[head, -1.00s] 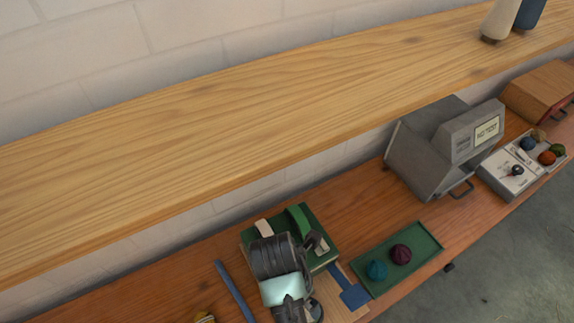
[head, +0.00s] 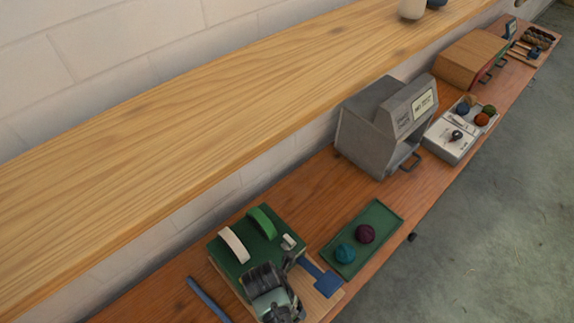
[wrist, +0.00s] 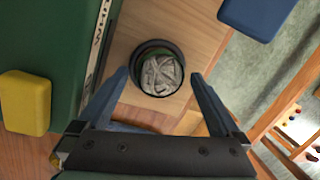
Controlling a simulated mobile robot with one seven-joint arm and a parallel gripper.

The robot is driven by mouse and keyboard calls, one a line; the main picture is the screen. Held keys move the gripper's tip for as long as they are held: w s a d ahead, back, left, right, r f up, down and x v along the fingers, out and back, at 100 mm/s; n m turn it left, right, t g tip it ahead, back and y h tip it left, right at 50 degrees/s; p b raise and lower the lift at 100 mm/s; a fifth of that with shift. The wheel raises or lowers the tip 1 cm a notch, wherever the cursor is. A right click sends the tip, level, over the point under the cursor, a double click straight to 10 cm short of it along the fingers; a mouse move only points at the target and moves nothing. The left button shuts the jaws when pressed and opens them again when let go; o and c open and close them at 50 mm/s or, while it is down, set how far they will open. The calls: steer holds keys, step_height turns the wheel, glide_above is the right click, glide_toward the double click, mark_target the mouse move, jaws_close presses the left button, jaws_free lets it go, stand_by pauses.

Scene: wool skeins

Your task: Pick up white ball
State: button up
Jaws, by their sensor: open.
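The white ball (wrist: 162,72) shows in the wrist view as a pale, crinkled ball. It sits in a dark round holder (wrist: 138,58) with some green inside, on a light wooden board (wrist: 190,28). My gripper (wrist: 160,78) is open, with one finger on each side of the holder in the picture. Nothing is held between the fingers. I cannot tell how far above the ball the fingertips are. In the head view my arm covers this spot and the white ball cannot be seen.
A green box (head: 240,245) with white and green curved pieces stands beside my arm; its green side (wrist: 50,50) is close left in the wrist view. A green tray (head: 383,222) holds a teal and a maroon ball. A grey machine (head: 375,135) stands beyond. A wooden shelf (head: 200,130) overhangs.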

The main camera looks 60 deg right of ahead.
steer(key=shift+f, duration=0.3)
steer(key=shift+c, duration=0.3)
steer(key=c, duration=1.3)
steer(key=shift+r, duration=0.1)
steer(key=shift+c, duration=0.2)
